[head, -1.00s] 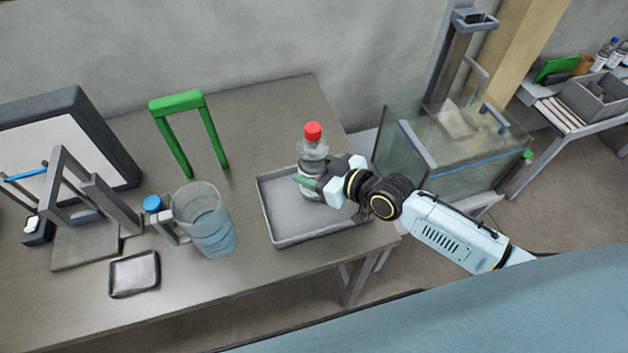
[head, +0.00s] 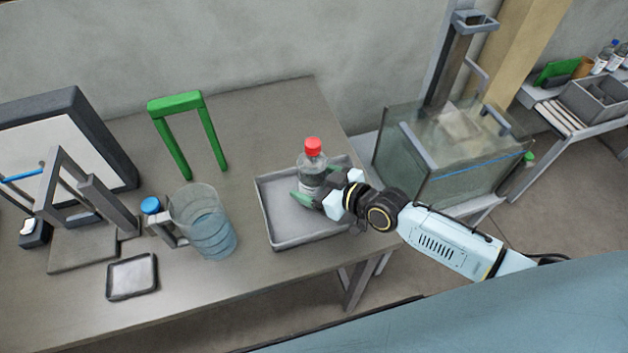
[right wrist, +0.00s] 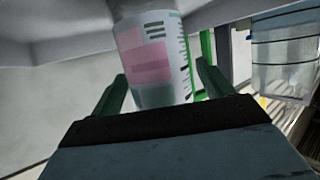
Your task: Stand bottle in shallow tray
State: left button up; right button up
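The clear bottle (head: 312,170) with a red cap stands upright inside the shallow grey tray (head: 269,222), in its back right part. My right gripper (head: 318,192) reaches in from the right, low around the bottle. In the right wrist view, its green fingers (right wrist: 160,85) stand on both sides of the labelled bottle (right wrist: 152,50). A gap shows between the bottle and the right-hand finger, so the gripper looks open. The bottle's base is partly hidden by the fingers in the head view. My left gripper is not in view.
A clear jug (head: 203,222) of bluish water stands left of the tray. A small dish (head: 132,277), a grey stand (head: 85,245) and a green frame (head: 176,103) are also on the table. A glass tank (head: 440,165) stands to the right. The tray's front left is clear.

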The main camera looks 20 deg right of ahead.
jog(key=shift+r, duration=0.2)
jog(key=p+v, duration=0.1)
jog(key=v, duration=1.1)
